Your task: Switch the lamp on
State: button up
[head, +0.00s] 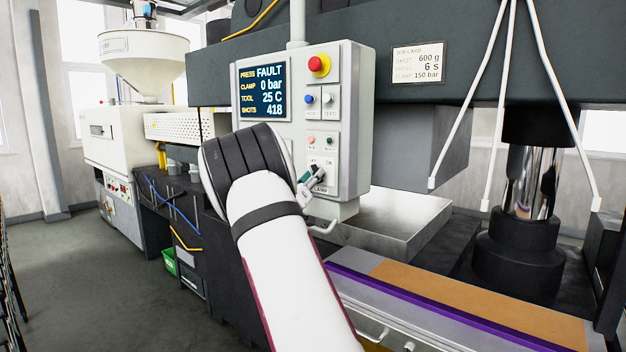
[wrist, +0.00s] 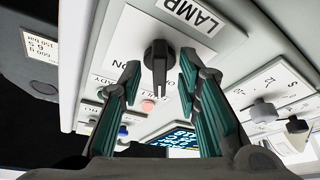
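The lamp switch is a black rotary knob (wrist: 158,58) on a white plate marked LAMP (wrist: 192,14), which appears upside down in the wrist view. ON is printed to the left of the knob in that view. My gripper (wrist: 159,72) is open, with one teal-padded finger on each side of the knob and gaps visible between. In the head view my gripper (head: 311,183) is at the lower part of the control panel (head: 352,130). My arm and gripper hide most of the lamp switch there.
The panel also carries a screen (head: 264,89) reading PRESS FAULT, a red emergency button (head: 319,65), a blue button (head: 309,99) and small coloured buttons. Side knobs (wrist: 263,111) sit near the right finger in the wrist view. A metal block (head: 390,222) lies below right.

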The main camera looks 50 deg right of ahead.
grip_shut()
jog(key=shift+w+f+m+b, duration=0.15)
jog(key=shift+m+b, duration=0.15)
jog(key=shift+b, duration=0.2)
jog(key=m+g+b, duration=0.3)
jog(key=m+b, duration=0.2)
jog(key=b, duration=0.1)
jog(key=m+g+b, duration=0.2)
jog(key=m+b, duration=0.4)
jog(key=m+g+b, duration=0.3)
jog(key=m+b, duration=0.2)
jog(key=b, duration=0.1)
jog(key=shift+w+m+g+h, duration=0.3)
jog(key=shift+w, duration=0.05)
jog(key=shift+o, duration=0.6)
grip_release()
